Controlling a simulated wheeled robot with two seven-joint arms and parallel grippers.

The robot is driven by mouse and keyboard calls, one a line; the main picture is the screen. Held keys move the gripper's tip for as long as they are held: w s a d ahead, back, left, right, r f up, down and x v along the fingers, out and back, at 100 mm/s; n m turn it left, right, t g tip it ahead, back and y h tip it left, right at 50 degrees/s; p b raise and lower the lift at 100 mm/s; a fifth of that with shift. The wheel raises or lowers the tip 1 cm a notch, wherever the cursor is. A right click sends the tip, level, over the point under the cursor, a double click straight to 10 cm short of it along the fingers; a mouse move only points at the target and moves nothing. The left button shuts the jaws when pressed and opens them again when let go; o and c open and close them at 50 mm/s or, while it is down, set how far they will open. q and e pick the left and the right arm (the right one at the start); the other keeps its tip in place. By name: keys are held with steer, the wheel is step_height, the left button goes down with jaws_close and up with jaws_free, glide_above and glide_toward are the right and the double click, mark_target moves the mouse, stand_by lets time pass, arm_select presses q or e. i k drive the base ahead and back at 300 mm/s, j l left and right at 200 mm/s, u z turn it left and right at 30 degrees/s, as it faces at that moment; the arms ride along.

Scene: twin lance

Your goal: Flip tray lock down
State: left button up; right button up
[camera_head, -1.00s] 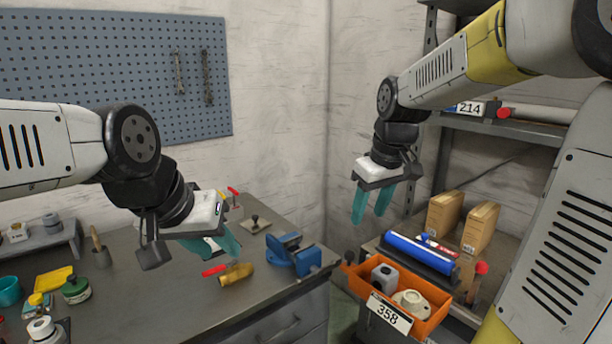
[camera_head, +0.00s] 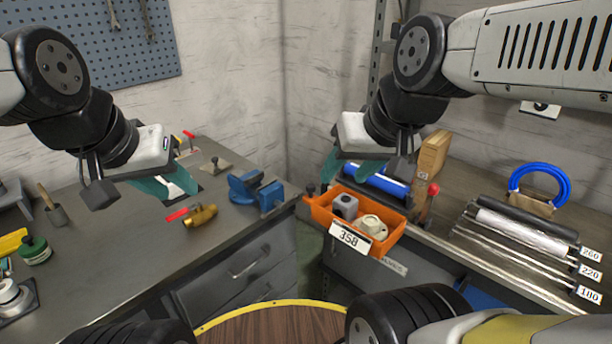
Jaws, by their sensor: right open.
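An orange tray (camera_head: 318,212) labelled 358 sits at the front of the right-hand shelf, holding a grey part (camera_head: 345,206) and a cream round part (camera_head: 370,226). A red-knobbed lever (camera_head: 430,197) stands upright at its right end, and a black knob (camera_head: 311,189) at its left end. I cannot tell which is the tray lock. My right gripper (camera_head: 345,178) is open and empty, its teal fingers pointing down just behind and above the tray. My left gripper (camera_head: 172,188) hangs over the left bench, far from the tray; its finger gap is unclear.
A blue roll (camera_head: 376,183) and a cardboard box (camera_head: 432,155) are behind the tray. Long rolls (camera_head: 520,235) with number tags lie to the right. A blue vise (camera_head: 258,190) and a brass piece (camera_head: 201,216) are on the left bench. A round wooden top (camera_head: 270,328) is in front.

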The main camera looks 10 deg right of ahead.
mark_target(434, 189)
steer(key=l+z, duration=0.1)
steer(key=z, duration=0.3)
steer(key=l+z, duration=0.1)
steer(key=z, duration=0.35)
steer(key=l+z, duration=0.15)
steer(key=z, duration=0.25)
steer(key=i+l, duration=0.15)
steer(key=l, duration=0.2)
steer(key=i+l+u, duration=0.1)
steer(key=l, duration=0.25)
steer(key=i+l+u, duration=0.1)
steer(key=l, duration=0.25)
steer(key=i, duration=0.1)
